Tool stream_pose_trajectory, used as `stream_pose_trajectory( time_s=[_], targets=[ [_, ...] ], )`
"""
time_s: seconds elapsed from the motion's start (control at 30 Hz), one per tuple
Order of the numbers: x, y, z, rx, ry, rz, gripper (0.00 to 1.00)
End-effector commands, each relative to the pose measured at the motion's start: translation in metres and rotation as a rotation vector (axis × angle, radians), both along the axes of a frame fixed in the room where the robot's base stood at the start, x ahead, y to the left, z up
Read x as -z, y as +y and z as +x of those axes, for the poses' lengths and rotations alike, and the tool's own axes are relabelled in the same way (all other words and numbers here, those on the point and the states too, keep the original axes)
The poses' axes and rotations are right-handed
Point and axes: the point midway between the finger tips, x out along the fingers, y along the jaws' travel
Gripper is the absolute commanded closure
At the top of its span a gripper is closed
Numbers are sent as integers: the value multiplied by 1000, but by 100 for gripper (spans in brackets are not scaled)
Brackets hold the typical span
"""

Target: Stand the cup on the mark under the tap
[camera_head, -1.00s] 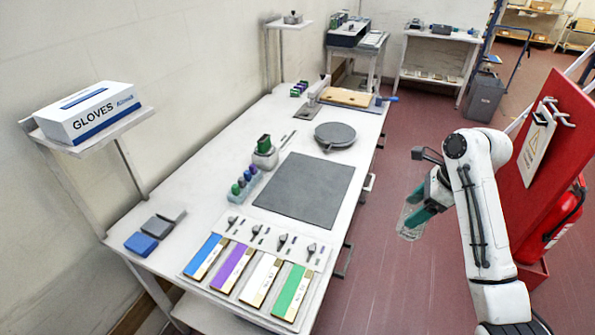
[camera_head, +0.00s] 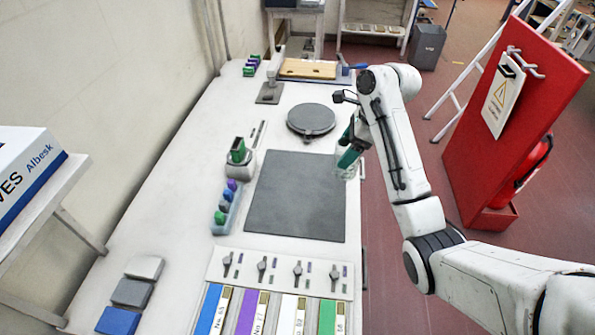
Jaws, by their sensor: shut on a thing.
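My gripper (camera_head: 351,156), with green fingers, is shut on a clear see-through cup (camera_head: 344,171). The cup hangs at the right edge of the bench, close to the dark grey mat; its outline is faint and partly hidden by the fingers. A pale upright fitting on a dark square base (camera_head: 269,94) stands at the back left of the bench and may be the tap, but it is too small to be sure. I cannot make out a mark under it.
On the white bench (camera_head: 183,183) lie a dark grey mat (camera_head: 296,196), a round grey plate (camera_head: 311,120), a wooden board (camera_head: 307,68) and a rack of coloured bottles (camera_head: 226,208). Coloured strips lie in front. A red panel (camera_head: 512,120) stands at right.

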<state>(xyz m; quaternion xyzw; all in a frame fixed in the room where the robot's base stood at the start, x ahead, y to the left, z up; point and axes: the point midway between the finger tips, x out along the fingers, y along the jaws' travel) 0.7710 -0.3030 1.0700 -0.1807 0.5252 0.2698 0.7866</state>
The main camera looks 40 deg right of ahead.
Motion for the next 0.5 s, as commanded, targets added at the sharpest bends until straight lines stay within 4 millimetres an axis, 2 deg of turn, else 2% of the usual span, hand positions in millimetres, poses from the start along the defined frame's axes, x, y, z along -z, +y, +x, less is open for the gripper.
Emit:
stream_pose_trajectory(
  time_s=[0.07,0.33,0.5],
  targets=[
    [4,6,7,-6,3,4,54],
    [8,10,22,-3,-4,-1,54],
    [18,16,30,-6,2,2,54]
  ],
)
